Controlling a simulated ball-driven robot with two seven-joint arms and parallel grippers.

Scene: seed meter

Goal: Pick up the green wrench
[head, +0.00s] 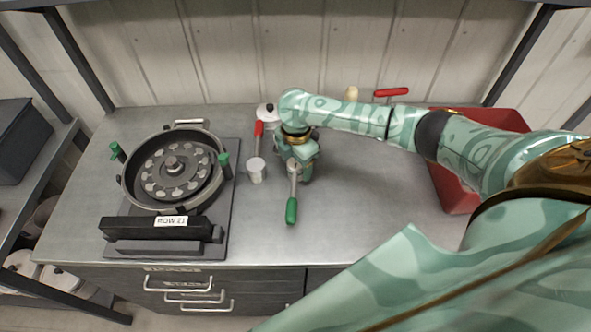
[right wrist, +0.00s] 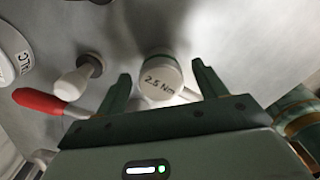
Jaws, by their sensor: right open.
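The green wrench has a green handle (head: 291,211) pointing toward the near edge of the bench. Its metal shaft runs up to a round head beside my right gripper (head: 300,172). The gripper is over the bench at the wrench's head end, its fingers partly hidden in the head view. In the right wrist view my right gripper (right wrist: 163,88) has its fingers apart. A white round face marked "2.5 Nm" (right wrist: 160,80) shows between and beyond the fingertips. I cannot tell whether it belongs to the wrench. My left gripper is not in view.
A round seed meter (head: 130,178) on a dark base is further left. A red bin (head: 452,190) is at right. The bench front between wrench and bin is clear.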

